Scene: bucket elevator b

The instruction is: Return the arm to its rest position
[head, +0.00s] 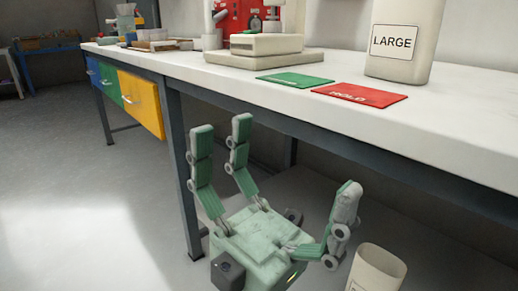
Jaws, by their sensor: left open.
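My left gripper (282,165) is in the lower middle of the head view, in front of the workbench's front edge. Its green-grey fingers point up and stand wide apart, with nothing between them. It is apart from the bench and below the level of its top. My right gripper is not in view.
The white workbench (440,128) crosses the view. On it are a green card (294,79), a red HOLD card (358,94), a bin labelled LARGE (398,42) and a beige machine (263,45). A pale cup-like container (376,270) stands low beside the gripper. Open floor (70,200) lies left.

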